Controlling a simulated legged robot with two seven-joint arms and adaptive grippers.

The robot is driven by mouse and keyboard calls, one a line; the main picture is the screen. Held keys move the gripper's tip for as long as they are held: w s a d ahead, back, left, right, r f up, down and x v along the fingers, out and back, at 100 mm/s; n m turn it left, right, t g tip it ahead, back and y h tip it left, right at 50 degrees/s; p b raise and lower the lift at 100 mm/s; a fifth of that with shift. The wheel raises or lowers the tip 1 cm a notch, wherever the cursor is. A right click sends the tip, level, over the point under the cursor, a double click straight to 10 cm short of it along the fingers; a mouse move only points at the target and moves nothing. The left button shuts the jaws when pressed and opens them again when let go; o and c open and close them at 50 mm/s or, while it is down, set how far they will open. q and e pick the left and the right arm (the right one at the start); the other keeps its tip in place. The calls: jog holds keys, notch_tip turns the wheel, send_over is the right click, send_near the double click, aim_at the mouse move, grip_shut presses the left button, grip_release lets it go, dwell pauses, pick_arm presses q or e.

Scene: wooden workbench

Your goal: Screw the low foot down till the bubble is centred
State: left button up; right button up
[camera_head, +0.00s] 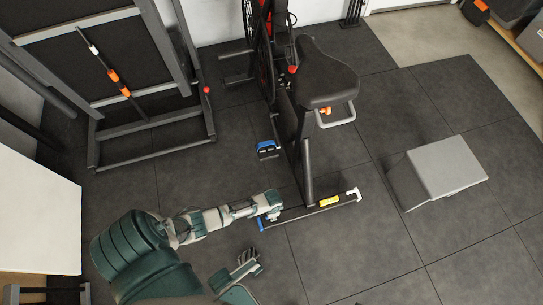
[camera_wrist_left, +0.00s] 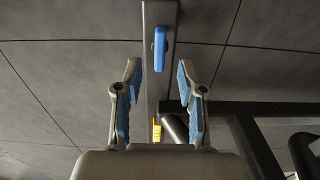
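The blue foot (camera_head: 261,225) is at the left end of the exercise bike's low rear bar (camera_head: 310,210). In the left wrist view the blue foot (camera_wrist_left: 160,48) lies beyond my fingertips, between their lines. A yellow bubble level (camera_head: 329,201) sits on the bar; its bubble is too small to read. The level (camera_wrist_left: 157,132) is partly hidden behind my gripper in the wrist view. My left gripper (camera_wrist_left: 158,75) is open and empty, close to the foot but not around it. My right gripper (camera_head: 251,261) is low at the bottom of the head view, empty, with its fingers apart.
The bike's frame (camera_head: 306,160) and saddle (camera_head: 326,75) rise beyond the bar, with a blue pedal (camera_head: 267,149) at the left. A grey box (camera_head: 447,170) stands at the right. A rack (camera_head: 150,140) stands at the left. The dark tiled floor (camera_head: 350,260) in front is clear.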

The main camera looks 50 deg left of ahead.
pick_arm(q)
notch_tip(320, 180, up, 7)
dwell(0.3)
dwell(0.4)
